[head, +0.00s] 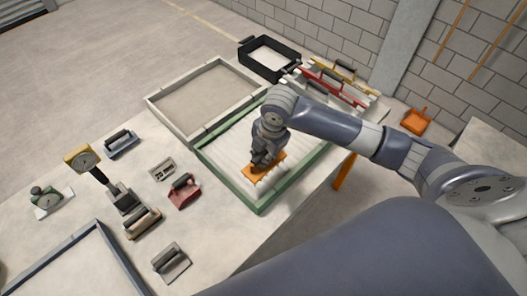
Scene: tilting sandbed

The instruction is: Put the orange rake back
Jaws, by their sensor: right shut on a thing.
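The orange rake (253,175) is in the head view, at the front part of the green-framed sandbed (262,207). My right gripper (262,160) comes down from above and is shut on it. The gripper hides most of its handle. I cannot tell whether its lower edge touches the pale sand or hangs just above it. A pale rack (369,101) stands behind the sandbed, partly hidden by my right arm. It holds a red rake (335,88) and a yellow rake (345,72) with dark handles. My left gripper is not in view.
A beige sand tray (151,101) and a black tray (294,61) lie behind. Several hand tools, such as a red one (183,192) and a grey one (171,264), lie left of the sandbed. A blue-grey frame (98,229) is front left. An orange dustpan (415,121) is far right.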

